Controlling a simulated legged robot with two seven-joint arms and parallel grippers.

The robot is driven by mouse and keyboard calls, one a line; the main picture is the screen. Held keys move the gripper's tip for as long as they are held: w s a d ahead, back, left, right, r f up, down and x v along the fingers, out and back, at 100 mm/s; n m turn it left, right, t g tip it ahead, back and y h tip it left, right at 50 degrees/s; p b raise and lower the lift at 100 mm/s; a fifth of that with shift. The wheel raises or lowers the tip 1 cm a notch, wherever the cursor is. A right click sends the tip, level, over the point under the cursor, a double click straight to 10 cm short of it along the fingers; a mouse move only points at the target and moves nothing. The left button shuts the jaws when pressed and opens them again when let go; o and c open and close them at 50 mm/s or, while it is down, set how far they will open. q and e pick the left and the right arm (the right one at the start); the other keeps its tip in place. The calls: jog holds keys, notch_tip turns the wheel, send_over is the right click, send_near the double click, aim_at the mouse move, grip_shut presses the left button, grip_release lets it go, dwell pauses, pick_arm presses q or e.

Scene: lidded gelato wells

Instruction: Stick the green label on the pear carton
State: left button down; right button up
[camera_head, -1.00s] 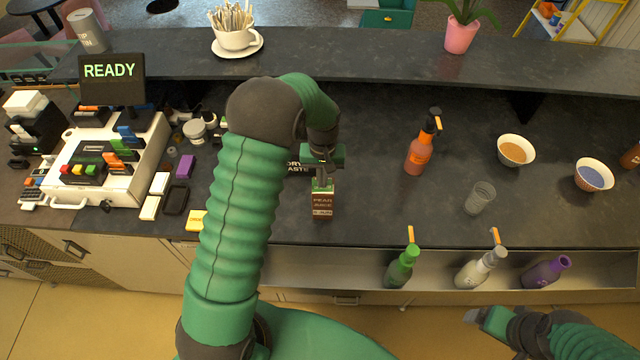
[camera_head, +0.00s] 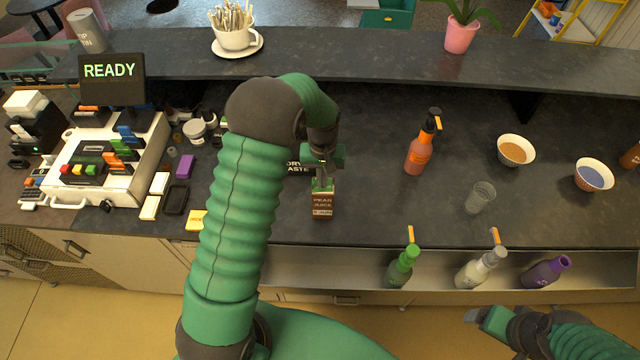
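The pear carton (camera_head: 323,207) is a small brown box marked PEAR JUICE, standing upright on the dark counter near its front edge. My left gripper (camera_head: 323,184) points down at the carton's top edge, its tips right at or just above it. The fingers are too small to show whether they are open or shut. A thin greenish strip shows at the carton's top below the tips; I cannot tell whether it is the green label. My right gripper (camera_head: 478,317) is low at the right, in front of the counter, its finger state unclear.
Behind my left gripper lies a dark sign, partly hidden. A cash register (camera_head: 110,160) stands at the left. An orange bottle (camera_head: 419,155), a clear cup (camera_head: 480,197) and bowls (camera_head: 515,150) stand to the right. A front rail (camera_head: 330,262) holds several bottles.

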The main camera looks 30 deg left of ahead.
pick_arm(q)
jog(key=shift+s, duration=0.1)
notch_tip(320, 180, up, 7)
jog(key=p, duration=0.5)
dwell(0.3)
notch_tip(320, 180, up, 17)
jog(key=b, duration=0.4)
jog(key=shift+w, duration=0.2)
jog(key=shift+f+b, duration=0.2)
jog(key=shift+b, duration=0.15)
